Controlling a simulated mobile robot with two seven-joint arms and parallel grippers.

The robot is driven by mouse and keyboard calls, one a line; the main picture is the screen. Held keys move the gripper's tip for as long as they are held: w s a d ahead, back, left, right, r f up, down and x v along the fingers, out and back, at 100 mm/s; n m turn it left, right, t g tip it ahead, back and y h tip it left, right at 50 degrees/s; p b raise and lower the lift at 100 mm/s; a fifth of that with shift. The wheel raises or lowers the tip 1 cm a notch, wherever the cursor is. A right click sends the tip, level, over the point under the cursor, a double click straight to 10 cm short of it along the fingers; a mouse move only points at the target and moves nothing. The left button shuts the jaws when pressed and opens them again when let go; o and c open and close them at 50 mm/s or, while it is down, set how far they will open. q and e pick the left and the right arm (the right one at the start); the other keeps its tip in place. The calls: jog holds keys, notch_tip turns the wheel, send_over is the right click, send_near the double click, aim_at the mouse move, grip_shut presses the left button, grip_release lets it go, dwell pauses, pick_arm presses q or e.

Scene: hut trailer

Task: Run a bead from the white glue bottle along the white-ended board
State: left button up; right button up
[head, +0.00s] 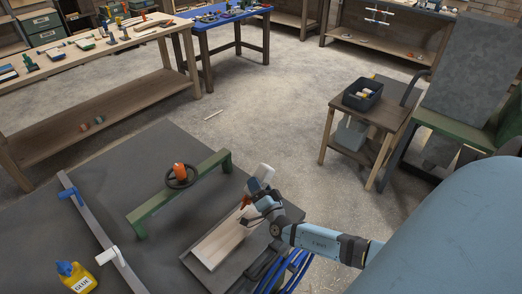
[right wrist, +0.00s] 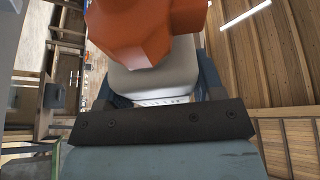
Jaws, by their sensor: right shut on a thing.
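My right gripper (head: 256,207) is shut on the white glue bottle (head: 263,173), which also shows in the right wrist view (right wrist: 150,82). The bottle is tilted, its white body up and its orange-red cap (right wrist: 150,30) toward the board side. A pale wooden board (head: 222,238) lies in a grey tray (head: 205,267) just below and left of the gripper. The bottle's tip is near the board's far end; I cannot tell whether it touches. White on the board's ends is not clear at this size. My left gripper is not in view.
A yellow bottle marked GLUE (head: 79,278) stands at the lower left of the dark table (head: 150,262). A grey bar (head: 103,238) with blue and white clamps lies beside it. A green beam with a handwheel (head: 181,177) stands behind the tray. Dark tabletop between them is clear.

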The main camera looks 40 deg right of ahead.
jog(key=shift+s+a, duration=0.5)
jog(key=shift+a, duration=2.95)
jog(key=m+p, duration=0.1)
jog(key=p, duration=0.3)
send_over(234, 226)
jog(key=a, duration=0.2)
jog(key=shift+s+f+g, duration=0.1)
jog(key=shift+f+g, duration=0.2)
jog(key=shift+f, duration=0.05)
jog(key=m, duration=0.1)
jog(key=d+f+m+b, duration=0.1)
jog(key=m, duration=0.1)
jog(key=shift+f+g+h, duration=0.3)
jog(key=shift+g+h, duration=0.1)
jog(key=m, duration=0.1)
jog(key=d+f+m+g, duration=0.1)
jog(key=shift+f+m, duration=0.2)
jog(key=shift+m, duration=0.4)
jog(key=shift+r+m+g+p, duration=0.3)
jog(key=shift+r+p, duration=0.15)
jog(key=shift+p, duration=0.15)
jog(key=shift+r+m, duration=0.15)
jog(key=shift+m, duration=0.35)
jog(key=shift+r+m+g, duration=0.25)
jog(key=shift+m+g, duration=0.05)
jog(key=shift+r+m, duration=0.3)
jog(key=shift+m, duration=0.1)
jog(key=shift+d, duration=0.1)
